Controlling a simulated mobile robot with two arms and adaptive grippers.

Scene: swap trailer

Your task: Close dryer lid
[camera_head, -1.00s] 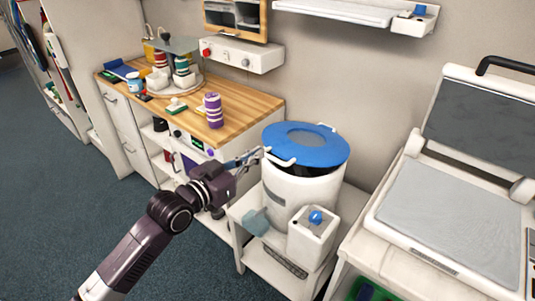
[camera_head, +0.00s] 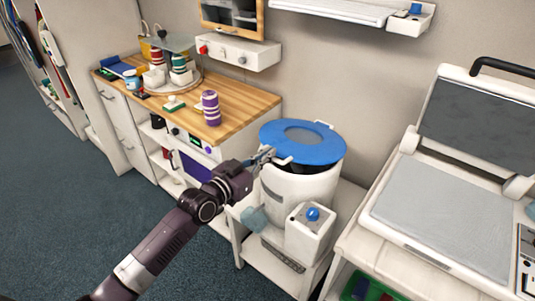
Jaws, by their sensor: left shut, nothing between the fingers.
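The dryer (camera_head: 298,190) is a white cylinder with a control box (camera_head: 311,232) and blue knob on its front. Its blue lid (camera_head: 318,151) sits over the top, with a dark gap showing beneath the rim at the right and front. White handles stick out at the lid's left front and back right. My left gripper (camera_head: 268,156) is shut and empty, with its fingertips at the lid's left-front handle. I cannot tell whether they touch it. My right gripper is not in view.
A wooden-topped counter (camera_head: 235,102) with a purple-striped cup stack (camera_head: 210,107) stands behind left. A white press with a raised lid (camera_head: 478,120) stands close on the right. A wall shelf (camera_head: 340,10) is above. The blue floor at left is clear.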

